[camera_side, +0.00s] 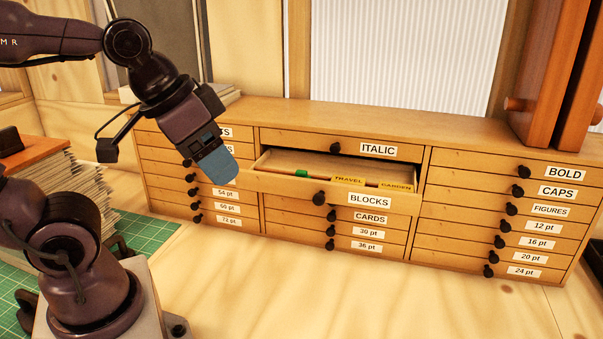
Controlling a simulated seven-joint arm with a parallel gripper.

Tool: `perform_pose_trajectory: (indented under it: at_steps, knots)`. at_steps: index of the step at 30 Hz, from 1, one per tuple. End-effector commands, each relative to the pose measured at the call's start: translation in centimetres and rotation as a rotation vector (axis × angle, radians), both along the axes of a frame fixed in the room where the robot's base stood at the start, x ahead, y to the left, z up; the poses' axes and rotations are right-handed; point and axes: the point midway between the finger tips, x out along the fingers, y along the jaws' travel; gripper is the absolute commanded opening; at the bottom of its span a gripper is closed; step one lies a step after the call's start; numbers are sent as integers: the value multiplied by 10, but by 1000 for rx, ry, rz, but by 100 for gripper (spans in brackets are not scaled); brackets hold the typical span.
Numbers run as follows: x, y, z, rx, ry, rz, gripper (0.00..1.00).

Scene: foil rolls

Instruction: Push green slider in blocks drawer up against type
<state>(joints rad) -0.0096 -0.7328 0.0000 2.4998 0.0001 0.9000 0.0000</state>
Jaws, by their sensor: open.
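The blocks drawer (407,201) is pulled out from the middle column of the wooden cabinet, under the ITALIC drawer. Its front carries a BLOCKS label and a dark round knob. Inside, the small green slider (301,174) sits on a thin reddish rail toward the left. To its right are yellow type blocks reading TRAVEL (349,181) and GARDEN (396,187), with a gap between slider and TRAVEL. My gripper (222,172), with blue fingers, is open at the drawer's left end, left of the slider and apart from it. The fingertip gap is hard to see.
The cabinet (430,139) has closed, labelled drawers with protruding dark knobs on both sides. A reddish-brown wooden object (551,75) stands on its right top. Stacked paper (75,190) and a green cutting mat (150,232) lie at left. The table in front is clear.

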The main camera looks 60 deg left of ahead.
Motion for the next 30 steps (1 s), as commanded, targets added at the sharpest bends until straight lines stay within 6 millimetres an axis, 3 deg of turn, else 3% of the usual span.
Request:
perform_pose_trajectory:
  at_steps: [5, 15, 19, 22, 25, 30]
  knots:
    - [27, 13, -7, -11, 108, 56, 50]
    - [139, 72, -1, -108, 354, 401, 50]
    - [173, 94, -1, -142, 419, 561, 50]
    - [188, 102, 8, -162, 434, 655, 50]
    - [190, 103, 25, -181, 430, 725, 50]
    - [186, 101, 14, -189, 453, 766, 50]
